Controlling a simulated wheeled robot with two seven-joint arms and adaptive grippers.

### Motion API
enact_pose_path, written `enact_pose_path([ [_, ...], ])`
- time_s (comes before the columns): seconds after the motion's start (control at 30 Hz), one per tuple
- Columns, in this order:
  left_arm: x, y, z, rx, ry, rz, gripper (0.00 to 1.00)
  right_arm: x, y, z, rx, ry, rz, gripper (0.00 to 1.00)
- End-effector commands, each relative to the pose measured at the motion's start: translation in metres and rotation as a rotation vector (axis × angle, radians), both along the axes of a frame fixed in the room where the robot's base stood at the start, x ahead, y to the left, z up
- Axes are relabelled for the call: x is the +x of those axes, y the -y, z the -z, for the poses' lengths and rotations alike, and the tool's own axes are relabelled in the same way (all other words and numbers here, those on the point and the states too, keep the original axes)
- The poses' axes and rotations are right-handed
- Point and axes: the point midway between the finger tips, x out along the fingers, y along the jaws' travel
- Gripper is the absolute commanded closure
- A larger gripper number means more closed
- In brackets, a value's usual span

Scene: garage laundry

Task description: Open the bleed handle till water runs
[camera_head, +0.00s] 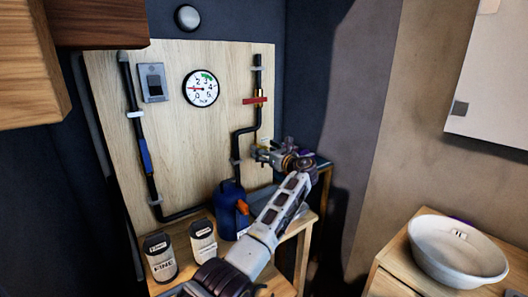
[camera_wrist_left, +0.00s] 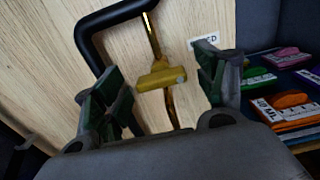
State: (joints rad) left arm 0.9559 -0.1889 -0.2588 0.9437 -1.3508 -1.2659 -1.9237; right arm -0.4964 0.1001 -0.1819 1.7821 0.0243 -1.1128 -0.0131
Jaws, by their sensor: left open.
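The bleed handle (camera_wrist_left: 160,77) is a short yellow bar on a thin brass pipe (camera_wrist_left: 155,40), close ahead in the left wrist view. It lies between the two open fingers of my left gripper (camera_wrist_left: 158,82), with a visible gap on both sides. A white label (camera_wrist_left: 210,42), partly hidden by a finger, is to its right. In the head view my left gripper (camera_head: 262,153) is at the lower right edge of the wooden board and covers most of the handle. No running water shows. My right gripper is not in view.
The board (camera_head: 220,75) carries a dial gauge (camera_head: 202,88), black pipes, a blue sleeve (camera_head: 145,155) and a red handle (camera_head: 255,101). Below stand a blue jug (camera_head: 228,205) and two cans (camera_head: 160,258). Coloured items (camera_wrist_left: 285,100) lie right in the wrist view. A basin (camera_head: 455,255) is far right.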

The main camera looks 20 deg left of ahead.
Motion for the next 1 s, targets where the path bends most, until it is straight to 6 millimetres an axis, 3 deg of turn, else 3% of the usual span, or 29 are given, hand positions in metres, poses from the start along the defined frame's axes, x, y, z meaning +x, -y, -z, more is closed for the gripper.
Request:
enact_pose_path([
  [0.37, 0.0024, -0.0033, 0.0001, -0.001, 0.000, 0.000, 0.29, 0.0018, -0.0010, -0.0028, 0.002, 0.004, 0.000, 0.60],
  [0.73, 0.0024, -0.0029, 0.0002, -0.001, 0.000, 0.001, 0.74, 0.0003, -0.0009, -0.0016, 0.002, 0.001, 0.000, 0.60],
  [1.0, 0.0023, -0.0029, -0.0004, -0.015, 0.019, 0.001, 0.74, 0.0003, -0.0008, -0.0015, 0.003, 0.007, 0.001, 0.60],
])
